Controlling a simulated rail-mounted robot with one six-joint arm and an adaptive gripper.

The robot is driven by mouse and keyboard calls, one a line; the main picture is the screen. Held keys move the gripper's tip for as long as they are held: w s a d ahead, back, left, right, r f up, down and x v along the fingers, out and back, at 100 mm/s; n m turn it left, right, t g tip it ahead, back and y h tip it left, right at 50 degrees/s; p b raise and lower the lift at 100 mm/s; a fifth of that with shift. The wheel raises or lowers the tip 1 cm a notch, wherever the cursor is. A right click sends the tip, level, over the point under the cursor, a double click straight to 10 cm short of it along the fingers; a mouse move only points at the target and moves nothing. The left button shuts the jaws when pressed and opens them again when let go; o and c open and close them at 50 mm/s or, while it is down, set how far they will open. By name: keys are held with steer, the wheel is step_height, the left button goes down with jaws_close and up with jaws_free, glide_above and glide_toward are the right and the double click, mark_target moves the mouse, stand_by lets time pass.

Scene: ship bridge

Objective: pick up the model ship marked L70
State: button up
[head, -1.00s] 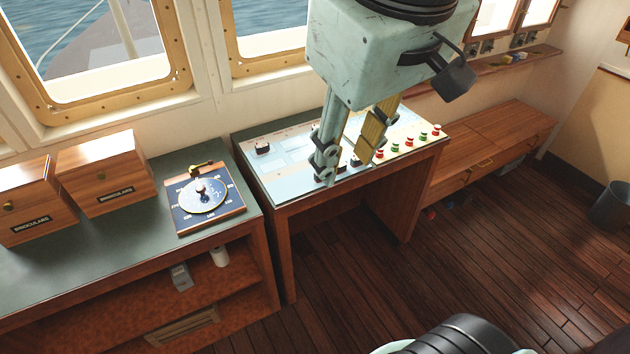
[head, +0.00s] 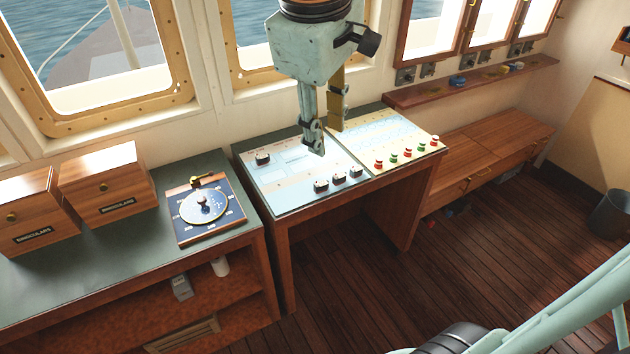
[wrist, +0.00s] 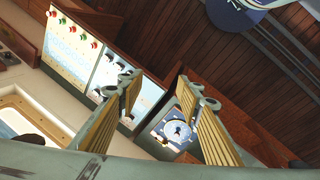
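Small dark-and-white pieces that look like model ships stand on the light chart-topped table (head: 290,185). A row of three, a left one (head: 321,186), a middle one (head: 338,179) and a right one (head: 356,172), is near the front edge. Another piece (head: 263,158) stands at the back left. Their markings are too small to read, so I cannot tell which is L70. My gripper (head: 327,138) is open and empty, above the table behind the row of three. The wrist view shows its fingers apart (wrist: 160,82), partly covering the table and pieces.
Several red and green pieces (head: 408,152) stand on the table's right part. A round-dialled instrument (head: 205,207) and wooden binocular boxes (head: 105,186) are on the left counter (head: 110,255). A window wall is behind; a low wooden bench (head: 490,150) is at right.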

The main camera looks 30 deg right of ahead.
steer(key=w+d+f+n+p, duration=0.1)
steer(key=w+d+f+n, duration=0.25)
steer(key=w, duration=0.45)
steer(key=n+g+h+p, duration=0.2)
steer(key=n+p, duration=0.1)
steer(key=n, duration=0.6)
glide_above(317, 183)
steer(key=a, duration=0.5)
step_height(317, 183, down, 26)
steer(key=shift+w, duration=0.1)
steer(key=shift+x, duration=4.25)
steer(key=shift+d+f, duration=0.1)
steer(key=shift+d, duration=0.05)
steer(key=shift+p+x, duration=0.45)
steer(key=shift+x, duration=2)
